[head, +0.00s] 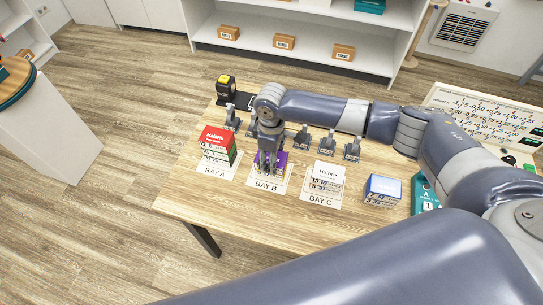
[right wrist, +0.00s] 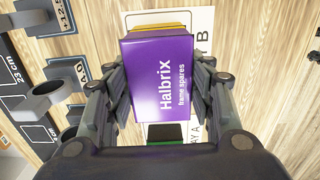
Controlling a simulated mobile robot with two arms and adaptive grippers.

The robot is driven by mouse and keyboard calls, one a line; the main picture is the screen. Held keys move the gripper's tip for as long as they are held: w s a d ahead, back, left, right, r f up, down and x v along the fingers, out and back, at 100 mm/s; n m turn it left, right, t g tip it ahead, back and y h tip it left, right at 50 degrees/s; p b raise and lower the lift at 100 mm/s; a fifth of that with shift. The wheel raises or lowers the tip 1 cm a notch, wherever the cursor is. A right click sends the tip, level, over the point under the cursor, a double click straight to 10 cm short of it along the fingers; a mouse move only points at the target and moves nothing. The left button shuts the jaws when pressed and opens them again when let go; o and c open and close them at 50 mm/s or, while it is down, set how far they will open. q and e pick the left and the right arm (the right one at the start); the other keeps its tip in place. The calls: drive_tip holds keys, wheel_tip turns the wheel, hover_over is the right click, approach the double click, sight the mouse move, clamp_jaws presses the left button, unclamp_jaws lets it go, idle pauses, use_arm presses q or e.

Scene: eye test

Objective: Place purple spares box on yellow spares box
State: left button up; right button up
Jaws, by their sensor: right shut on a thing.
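The purple spares box (right wrist: 160,80), marked Halbrix, is between the fingers of my right gripper (right wrist: 160,72) in the right wrist view. In the head view the purple box (head: 282,159) is mostly hidden behind my right gripper (head: 267,170) at BAY B. A yellow edge (right wrist: 157,19) shows just past the purple box in the right wrist view and appears to belong to the yellow spares box under it. I cannot tell whether the two touch. My left gripper is not in view.
A stack with a red box (head: 216,138) on top stands at BAY A, close left. A white box (head: 328,174) is at BAY C. A blue box (head: 383,188) stands further right. Grey holders (head: 302,138) line the back. The front of the table (head: 215,212) is clear.

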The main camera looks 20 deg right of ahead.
drive_tip(key=o, duration=1.1)
drive_tip(key=shift+f, duration=0.1)
wheel_tip(320, 180, up, 12)
drive_tip(key=shift+r+b, duration=0.2)
drive_tip(key=shift+b, duration=0.45)
